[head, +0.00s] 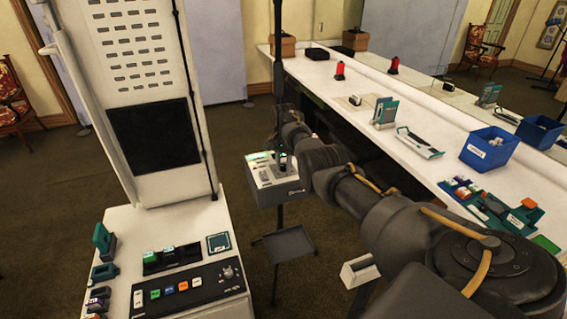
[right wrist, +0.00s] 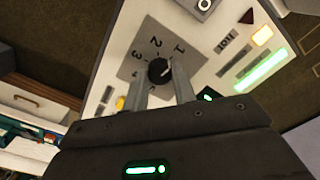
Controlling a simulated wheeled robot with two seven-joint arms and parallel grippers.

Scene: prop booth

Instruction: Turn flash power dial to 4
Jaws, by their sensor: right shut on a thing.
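The flash unit (head: 278,193) is a pale box on a thin dark stand in the middle of the head view. In the right wrist view its grey dial plate (right wrist: 130,66) carries numbers around a round black dial (right wrist: 159,69); 1, 2 and 3 read clearly, the lower ones are partly hidden by a finger. My right gripper (right wrist: 164,82) is shut on the dial, one finger on each side. In the head view the right gripper (head: 284,162) reaches down onto the box top. I cannot tell surely which number the dial points to. My left gripper is not in view.
Green and yellow lit strips (right wrist: 258,73) lie beside the dial plate. A white console (head: 170,240) with buttons stands at the left. A long white counter (head: 420,120) with blue bins (head: 487,148) runs along the right. A small grey tray (head: 288,244) sits low on the stand.

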